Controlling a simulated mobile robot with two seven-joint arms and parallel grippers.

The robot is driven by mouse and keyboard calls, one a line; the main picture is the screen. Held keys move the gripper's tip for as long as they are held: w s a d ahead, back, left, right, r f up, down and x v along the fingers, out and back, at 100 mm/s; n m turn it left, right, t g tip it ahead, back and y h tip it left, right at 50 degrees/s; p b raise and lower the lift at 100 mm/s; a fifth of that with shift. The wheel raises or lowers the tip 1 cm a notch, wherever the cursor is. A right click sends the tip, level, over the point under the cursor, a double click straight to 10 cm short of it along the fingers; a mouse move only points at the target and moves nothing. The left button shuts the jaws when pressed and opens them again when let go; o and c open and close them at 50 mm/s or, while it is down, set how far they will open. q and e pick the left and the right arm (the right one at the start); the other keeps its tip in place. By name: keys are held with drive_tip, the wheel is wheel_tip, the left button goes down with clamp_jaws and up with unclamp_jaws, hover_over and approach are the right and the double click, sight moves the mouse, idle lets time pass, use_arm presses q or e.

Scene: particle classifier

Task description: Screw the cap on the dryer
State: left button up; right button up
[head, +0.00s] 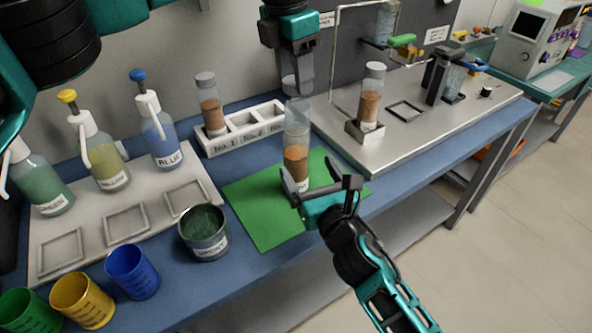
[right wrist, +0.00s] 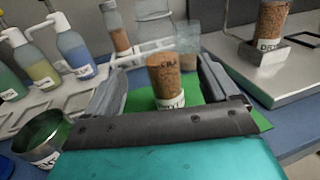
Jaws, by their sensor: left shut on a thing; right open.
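A clear tube (head: 296,125) with brown granules stands upright on the green mat (head: 255,218); its label is not readable. It also shows in the right wrist view (right wrist: 166,78). My left gripper (head: 294,84) is above the tube, shut on a grey cap (head: 289,88) at the tube's top; I cannot tell whether the cap touches the rim. My right gripper (head: 308,173) is open, with one finger on each side of the tube's lower part. A capped tube (head: 369,100) with brown granules, its label seeming to start with "DRY" in the right wrist view (right wrist: 270,35), stands in a metal holder.
A white rack (head: 245,127) behind the mat holds another capped tube (head: 210,105). A dark cup (head: 204,232) stands left of the mat. Spray bottles (head: 100,150) and coloured cups (head: 132,270) are further left. A metal platform (head: 440,125) with apparatus lies right.

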drive_tip(key=x, duration=0.8)
drive_tip(key=shift+w, duration=0.1)
drive_tip(key=c, duration=1.5)
use_arm(q)
hover_over(295, 128)
drive_tip(key=shift+f, duration=2.5)
